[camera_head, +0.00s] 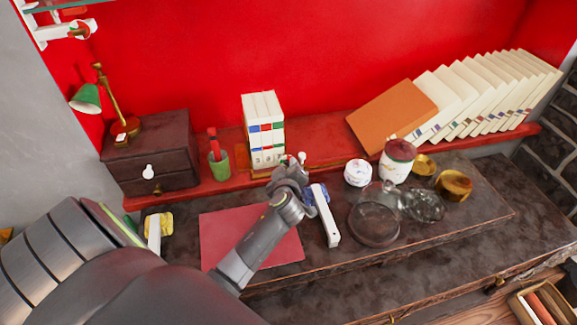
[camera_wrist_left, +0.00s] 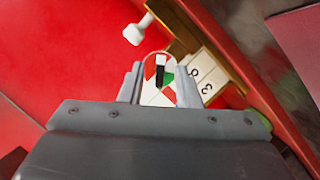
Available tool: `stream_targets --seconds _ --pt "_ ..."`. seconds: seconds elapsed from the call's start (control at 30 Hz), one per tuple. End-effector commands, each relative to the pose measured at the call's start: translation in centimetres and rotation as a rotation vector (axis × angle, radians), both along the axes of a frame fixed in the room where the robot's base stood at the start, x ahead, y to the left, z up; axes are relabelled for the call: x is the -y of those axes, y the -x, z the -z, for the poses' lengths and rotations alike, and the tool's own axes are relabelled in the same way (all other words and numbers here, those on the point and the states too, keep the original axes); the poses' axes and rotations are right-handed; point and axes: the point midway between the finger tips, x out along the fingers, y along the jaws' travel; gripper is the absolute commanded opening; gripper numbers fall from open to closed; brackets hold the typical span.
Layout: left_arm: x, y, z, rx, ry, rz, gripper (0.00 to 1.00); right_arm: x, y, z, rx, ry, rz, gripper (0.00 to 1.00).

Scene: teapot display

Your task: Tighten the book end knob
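The book end (camera_head: 262,172) is a wooden piece on the red shelf at several white numbered books (camera_head: 263,130). In the left wrist view its brown wood (camera_wrist_left: 186,38) runs beside the numbered books (camera_wrist_left: 206,85). A round dial-like knob (camera_wrist_left: 160,75), white, red and green with a black mark, lies between the fingertips of my left gripper (camera_wrist_left: 160,68). In the head view my left gripper (camera_head: 291,170) is right of the books, and the knob is mostly hidden. Its fingers are apart with the knob filling the gap; contact is unclear. My right gripper is out of view.
A white knob-like part (camera_wrist_left: 133,34) shows in the left wrist view. A green cup (camera_head: 218,166) stands left of the books. A white jar (camera_head: 358,173), a lidded canister (camera_head: 397,162) and glassware (camera_head: 374,222) stand right of my gripper. A red mat (camera_head: 230,226) lies in front.

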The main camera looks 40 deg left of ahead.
Motion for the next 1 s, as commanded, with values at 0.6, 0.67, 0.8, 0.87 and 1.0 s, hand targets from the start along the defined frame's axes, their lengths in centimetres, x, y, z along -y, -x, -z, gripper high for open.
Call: stream_targets --seconds 0.6,0.67,0.8,0.87,1.0 --pt "0.03 -0.03 -0.02 -0.019 -0.016 0.0 0.0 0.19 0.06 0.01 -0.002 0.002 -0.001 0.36" --pt "0.05 -0.05 -0.04 -0.035 -0.03 0.001 0.0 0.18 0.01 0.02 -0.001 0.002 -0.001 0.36" --pt "0.12 -0.11 -0.07 -0.091 -0.076 0.0 0.0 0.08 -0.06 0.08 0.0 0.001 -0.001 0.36" --pt "0.14 -0.15 -0.11 -0.122 -0.103 0.001 0.0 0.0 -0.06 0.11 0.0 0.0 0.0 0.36" --pt "0.18 -0.2 -0.11 -0.204 -0.172 0.0 0.0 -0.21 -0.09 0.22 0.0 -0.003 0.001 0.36"
